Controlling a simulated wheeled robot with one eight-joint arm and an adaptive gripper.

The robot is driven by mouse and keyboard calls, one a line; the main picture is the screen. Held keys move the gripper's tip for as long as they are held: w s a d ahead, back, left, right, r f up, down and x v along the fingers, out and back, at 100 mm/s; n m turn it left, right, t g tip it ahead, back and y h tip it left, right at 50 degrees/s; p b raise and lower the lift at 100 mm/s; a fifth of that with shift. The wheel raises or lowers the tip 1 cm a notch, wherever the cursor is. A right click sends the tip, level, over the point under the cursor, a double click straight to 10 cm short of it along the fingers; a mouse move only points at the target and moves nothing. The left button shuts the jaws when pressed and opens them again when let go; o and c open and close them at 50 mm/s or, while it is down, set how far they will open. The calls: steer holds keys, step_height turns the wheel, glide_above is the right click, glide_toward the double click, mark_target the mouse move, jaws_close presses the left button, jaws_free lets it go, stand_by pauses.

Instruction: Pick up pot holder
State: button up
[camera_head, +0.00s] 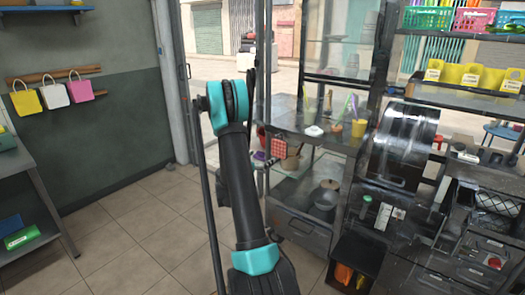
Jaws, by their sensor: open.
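A red checked square cloth (279,148), which looks like the pot holder, hangs at the left front edge of the metal shelf unit, just right of my arm. It appears flat and upright. My arm with teal joints rises from the bottom centre and bends at the top, left of the cloth. I cannot make out my gripper; it seems hidden behind my own arm, so its distance from the cloth does not show.
The metal counter (345,143) holds cups and small items. A lidded pot (325,197) stands on its lower shelf. Bags (53,95) hang on the left wall. The tiled floor (120,225) at left is clear.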

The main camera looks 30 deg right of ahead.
mark_target(278, 145)
steer(key=x, duration=1.1)
steer(key=w+x, duration=0.1)
steer(key=x, duration=0.5)
steer(key=shift+a+r, duration=0.1)
steer(key=shift+a, duration=0.1)
steer(key=shift+c, duration=0.2)
steer(key=c, duration=1.1)
steer(key=shift+o, duration=0.2)
steer(key=shift+r, duration=0.15)
